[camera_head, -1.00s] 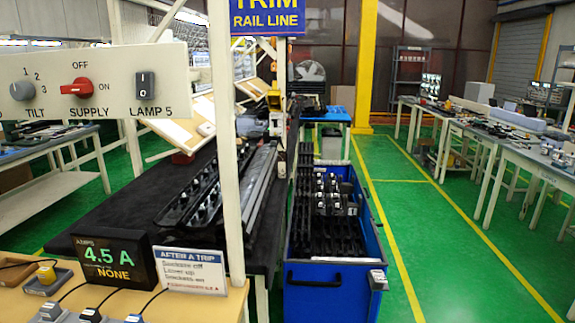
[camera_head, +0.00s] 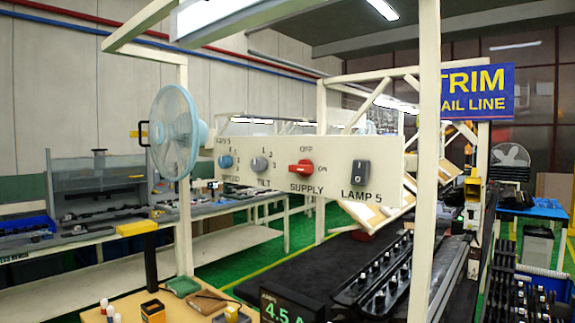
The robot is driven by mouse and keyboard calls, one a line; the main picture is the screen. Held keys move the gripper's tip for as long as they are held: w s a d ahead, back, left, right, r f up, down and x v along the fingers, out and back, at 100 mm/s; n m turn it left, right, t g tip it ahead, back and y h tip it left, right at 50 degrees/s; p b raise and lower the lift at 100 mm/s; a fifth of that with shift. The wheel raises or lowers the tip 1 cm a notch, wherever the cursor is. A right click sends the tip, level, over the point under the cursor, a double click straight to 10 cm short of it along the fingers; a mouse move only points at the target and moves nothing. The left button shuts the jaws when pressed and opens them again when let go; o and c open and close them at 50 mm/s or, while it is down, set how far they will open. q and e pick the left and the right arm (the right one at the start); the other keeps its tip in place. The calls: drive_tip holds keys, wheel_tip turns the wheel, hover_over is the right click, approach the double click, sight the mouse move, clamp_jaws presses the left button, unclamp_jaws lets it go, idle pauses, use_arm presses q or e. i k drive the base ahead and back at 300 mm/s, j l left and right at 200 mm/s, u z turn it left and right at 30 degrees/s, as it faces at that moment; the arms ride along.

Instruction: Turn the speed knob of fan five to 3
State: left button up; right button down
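A pale control panel (camera_head: 330,160) hangs in the middle of the camera_head view. Its leftmost knob, the blue speed knob (camera_head: 226,161), sits above the word SPEED. Its pointer is too small to read. To its right are the grey tilt knob (camera_head: 259,164), the red supply knob (camera_head: 301,168) with OFF above and ON at its right, and the black lamp 5 rocker switch (camera_head: 360,175). A light blue fan (camera_head: 175,132) stands at the left of the panel. Neither gripper is in view, and nothing touches the knobs.
A pale post (camera_head: 428,150) rises right of the panel. Below are a wooden tabletop (camera_head: 185,305) with small items and an ammeter display (camera_head: 288,306). The space directly before the panel looks clear.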

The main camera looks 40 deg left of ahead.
sight(225, 162)
drive_tip(key=u, duration=1.5)
